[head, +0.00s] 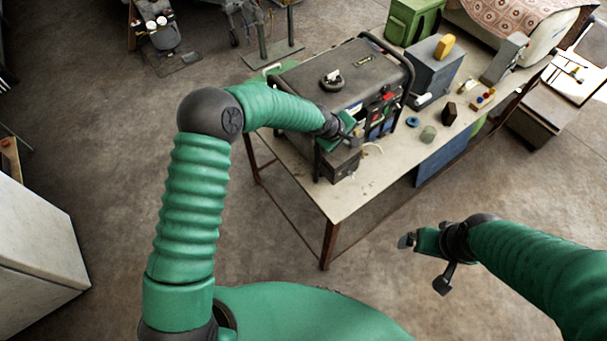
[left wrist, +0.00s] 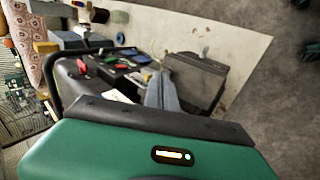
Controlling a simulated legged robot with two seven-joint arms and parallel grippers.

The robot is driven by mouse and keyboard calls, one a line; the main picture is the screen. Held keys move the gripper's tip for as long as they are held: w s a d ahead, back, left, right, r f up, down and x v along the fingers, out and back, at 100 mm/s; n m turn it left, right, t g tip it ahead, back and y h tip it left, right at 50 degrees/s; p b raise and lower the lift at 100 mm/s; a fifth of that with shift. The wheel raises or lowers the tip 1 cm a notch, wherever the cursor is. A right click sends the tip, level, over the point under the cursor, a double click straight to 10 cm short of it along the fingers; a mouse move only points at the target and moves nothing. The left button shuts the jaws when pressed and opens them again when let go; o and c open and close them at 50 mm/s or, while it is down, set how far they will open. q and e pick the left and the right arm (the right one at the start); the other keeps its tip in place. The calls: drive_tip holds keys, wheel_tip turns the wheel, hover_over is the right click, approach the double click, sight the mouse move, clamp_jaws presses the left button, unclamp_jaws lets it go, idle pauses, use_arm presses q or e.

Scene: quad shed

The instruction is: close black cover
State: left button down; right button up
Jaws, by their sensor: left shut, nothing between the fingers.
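A small dark box (head: 341,163) sits on the table at the near end of a black generator (head: 345,75). In the left wrist view its dark flat cover (left wrist: 202,70) stands at the right of my fingers; I take this as the black cover, and its exact tilt is hard to tell. My left gripper (head: 350,143) is shut and empty, just above or beside the box; its grey fingers (left wrist: 161,92) also show in the left wrist view, close to the cover. Contact cannot be told. My right gripper (head: 408,241) hangs off the table's near side, with nothing visibly held.
The table (head: 345,200) is bare at its near corner. Small items, including a greenish cylinder (head: 428,133) and a blue ring (head: 412,121), lie right of the generator. A grey box (head: 433,65) and a green box (head: 414,20) stand behind.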

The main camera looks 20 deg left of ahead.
use_arm(q)
drive_tip(key=shift+g+y, duration=0.6)
drive_tip(key=shift+g, duration=0.3)
drive_tip(key=w+f+b, duration=0.1)
drive_tip(key=w+d+f+b, duration=0.1)
drive_tip(key=f, duration=0.1)
drive_tip(key=shift+w+d, duration=0.2)
drive_tip(key=shift+w, duration=0.15)
drive_tip(key=shift+w+d+f+b, duration=0.15)
drive_tip(key=shift+w+f+b, duration=0.2)
drive_tip(key=shift+b, duration=0.4)
drive_tip(key=shift+d+b, duration=0.2)
drive_tip(key=shift+b, duration=0.15)
use_arm(e)
drive_tip(key=x, duration=0.4)
drive_tip(key=shift+f, duration=0.25)
use_arm(q)
drive_tip(key=shift+f, duration=0.15)
use_arm(e)
drive_tip(key=shift+s, duration=0.1)
